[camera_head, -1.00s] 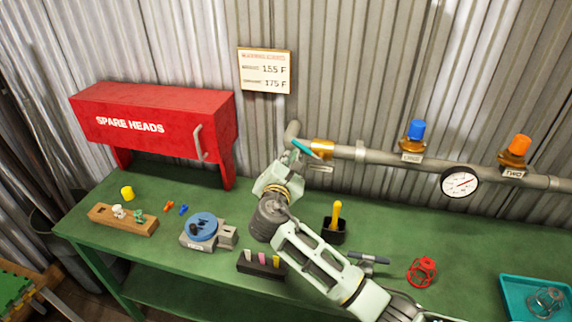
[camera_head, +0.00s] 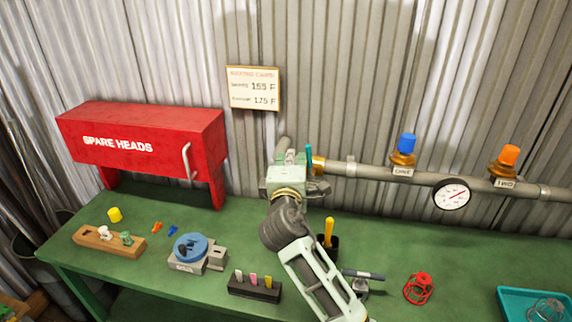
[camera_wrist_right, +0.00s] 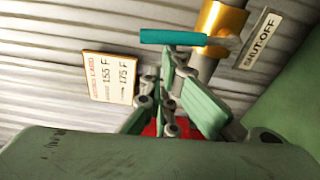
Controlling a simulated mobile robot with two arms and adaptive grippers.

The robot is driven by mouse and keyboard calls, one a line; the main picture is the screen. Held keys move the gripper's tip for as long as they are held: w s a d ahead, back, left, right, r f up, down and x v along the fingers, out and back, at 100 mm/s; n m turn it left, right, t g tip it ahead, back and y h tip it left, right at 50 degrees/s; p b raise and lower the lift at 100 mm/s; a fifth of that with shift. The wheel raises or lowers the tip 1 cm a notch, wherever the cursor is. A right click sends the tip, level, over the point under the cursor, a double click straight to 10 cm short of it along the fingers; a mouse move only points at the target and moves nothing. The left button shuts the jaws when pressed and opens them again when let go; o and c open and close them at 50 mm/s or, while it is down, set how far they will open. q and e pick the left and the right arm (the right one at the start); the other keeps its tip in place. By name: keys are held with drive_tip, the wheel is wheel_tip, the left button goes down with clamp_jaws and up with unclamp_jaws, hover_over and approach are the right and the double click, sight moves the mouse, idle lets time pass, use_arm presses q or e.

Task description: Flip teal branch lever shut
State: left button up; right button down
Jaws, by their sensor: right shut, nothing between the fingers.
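The teal lever (camera_head: 309,158) stands upright in the head view, crosswise to the grey pipe, at the brass valve body (camera_head: 318,165). In the right wrist view, the teal lever (camera_wrist_right: 172,37) lies across the pipe beside the brass body (camera_wrist_right: 222,20) and a SHUT-OFF tag (camera_wrist_right: 262,40). My right gripper (camera_head: 291,156) is shut and empty, just left of the lever. In the wrist view its fingertips (camera_wrist_right: 168,62) are close below the lever; whether they touch it I cannot tell. My left gripper is not in view.
The pipe (camera_head: 375,171) runs right with a blue-capped head (camera_head: 407,143), an orange-capped head (camera_head: 509,154) and a gauge (camera_head: 451,194). A red SPARE HEADS cabinet (camera_head: 150,140) stands left. The green bench (camera_head: 450,250) holds a vise (camera_head: 189,252) and a yellow-handled tool (camera_head: 329,230).

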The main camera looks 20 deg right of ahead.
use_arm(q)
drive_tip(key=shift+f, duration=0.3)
use_arm(e)
drive_tip(key=shift+s+d+r+m, duration=0.25)
drive_tip(key=shift+d+m, duration=0.1)
drive_tip(key=shift+m, duration=0.25)
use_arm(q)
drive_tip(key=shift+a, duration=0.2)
use_arm(e)
drive_tip(key=shift+w, duration=0.1)
